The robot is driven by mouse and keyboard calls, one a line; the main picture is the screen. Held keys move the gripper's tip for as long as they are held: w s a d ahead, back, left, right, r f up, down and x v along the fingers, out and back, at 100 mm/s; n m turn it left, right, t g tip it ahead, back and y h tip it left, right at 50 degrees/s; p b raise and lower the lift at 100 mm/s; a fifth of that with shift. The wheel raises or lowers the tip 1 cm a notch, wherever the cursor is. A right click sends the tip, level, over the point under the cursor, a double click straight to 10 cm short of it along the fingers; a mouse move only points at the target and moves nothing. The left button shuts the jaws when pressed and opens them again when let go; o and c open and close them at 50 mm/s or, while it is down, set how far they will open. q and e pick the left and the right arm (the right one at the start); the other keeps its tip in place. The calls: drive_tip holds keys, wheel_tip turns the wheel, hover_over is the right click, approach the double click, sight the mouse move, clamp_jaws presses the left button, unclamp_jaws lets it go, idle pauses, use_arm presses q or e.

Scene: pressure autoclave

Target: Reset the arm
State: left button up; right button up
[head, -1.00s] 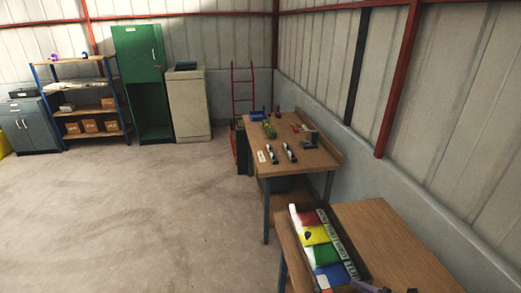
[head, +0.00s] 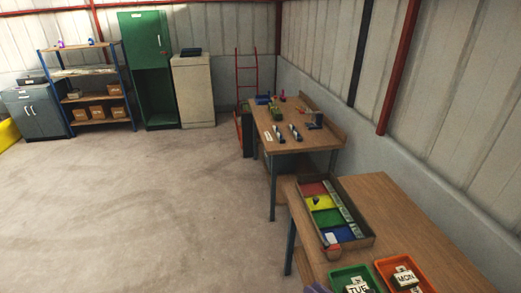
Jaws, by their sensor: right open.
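Only a small purple-grey piece of my right gripper (head: 318,288) shows at the bottom edge, by the near bench's front left corner. Its fingertips are mostly cut off, and I see nothing held in it. My left gripper is not in view. The near wooden bench (head: 385,205) carries a long sorting box (head: 368,240) with red, yellow, green and blue sections. A small dark item lies in the yellow section and a red and white item at the blue end. A green tray (head: 336,276) labelled TUE and an orange tray (head: 384,266) labelled MON stand nearer.
A second wooden bench (head: 290,148) with small tools stands beyond, against the right wall. A red hand truck (head: 246,80), beige cabinet (head: 193,95), open green locker (head: 158,95) and shelf rack (head: 85,73) line the back.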

drive_tip(key=s+a+f+m+g+h+b, duration=0.1)
drive_tip(key=s+a+f+m+h+b, duration=0.45)
drive_tip(key=m, duration=1.35)
drive_tip(key=s+d+f+m+g+h+b, duration=0.1)
drive_tip(key=s+d+f+m+g+h, duration=0.15)
drive_tip(key=s+d+m, duration=0.35)
drive_tip(key=s+d+f+m+g+h+b, duration=0.1)
drive_tip(key=s+d+f+m+g+h, duration=0.15)
drive_tip(key=s+m, duration=0.45)
drive_tip(key=s+d+f+m+g+h, duration=0.1)
drive_tip(key=s+d+f+m+g, duration=0.15)
drive_tip(key=s, duration=0.65)
wheel_tip(320, 180, up, 30)
drive_tip(key=p, duration=2.9)
drive_tip(key=shift+d+g, duration=0.15)
drive_tip(key=shift+g, duration=0.2)
